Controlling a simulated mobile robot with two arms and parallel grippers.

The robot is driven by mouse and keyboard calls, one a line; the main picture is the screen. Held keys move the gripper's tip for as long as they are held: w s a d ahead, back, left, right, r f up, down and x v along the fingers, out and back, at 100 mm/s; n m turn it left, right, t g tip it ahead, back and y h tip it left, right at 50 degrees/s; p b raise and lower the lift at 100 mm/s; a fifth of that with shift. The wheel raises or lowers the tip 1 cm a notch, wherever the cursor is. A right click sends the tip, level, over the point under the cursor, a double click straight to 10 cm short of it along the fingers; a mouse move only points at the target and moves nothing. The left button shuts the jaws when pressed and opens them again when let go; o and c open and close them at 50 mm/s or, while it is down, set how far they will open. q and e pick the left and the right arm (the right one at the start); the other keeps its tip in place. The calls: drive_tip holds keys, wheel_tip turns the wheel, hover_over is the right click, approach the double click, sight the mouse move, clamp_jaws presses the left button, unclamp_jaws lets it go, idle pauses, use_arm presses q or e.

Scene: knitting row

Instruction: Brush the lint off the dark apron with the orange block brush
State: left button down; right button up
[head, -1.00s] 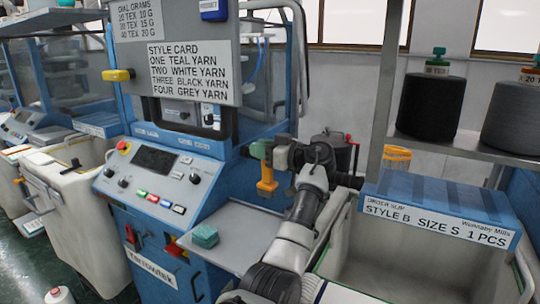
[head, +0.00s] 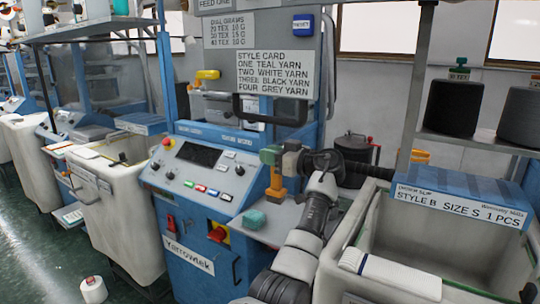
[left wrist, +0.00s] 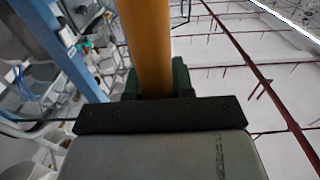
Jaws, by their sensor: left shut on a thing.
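My left gripper (head: 272,157) is shut on the orange block brush (head: 276,186), which hangs down from the green fingers. In the head view it is in front of the blue machine's right side, above the grey shelf. In the left wrist view the brush's orange handle (left wrist: 148,45) stands between the green fingers (left wrist: 155,82). I cannot make out the dark apron or any lint in either view. My right gripper is not in view.
The blue machine (head: 205,192) stands behind. A large pale bin (head: 390,278) is at right, and another (head: 128,210) at left. A yarn cone (head: 93,290) stands on the floor.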

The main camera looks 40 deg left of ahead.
use_arm(q)
drive_tip(key=shift+s+d+t, duration=0.3)
drive_tip(key=shift+s, duration=0.2)
drive_tip(key=shift+d+f+m, duration=0.2)
drive_tip(key=shift+f+m, duration=0.05)
drive_tip(key=shift+m, duration=0.05)
drive_tip(key=shift+w+d+f+m+t, duration=0.3)
drive_tip(key=shift+d+f+t, duration=0.15)
drive_tip(key=shift+f+t, duration=0.15)
drive_tip(key=s+d+f+m+t+h, duration=0.6)
drive_tip(key=d+f, duration=0.1)
drive_tip(key=d, duration=0.3)
drive_tip(key=s+d+f+m+t+h, duration=0.6)
drive_tip(key=s+d+f+m+t, duration=0.1)
drive_tip(key=d, duration=0.4)
drive_tip(key=s+d+f+m+t+h, duration=0.6)
drive_tip(key=d+f+t, duration=0.1)
drive_tip(key=d+f, duration=0.2)
drive_tip(key=shift+s+d+m, duration=0.15)
drive_tip(key=shift+d+m, duration=0.15)
drive_tip(key=shift+d, duration=0.35)
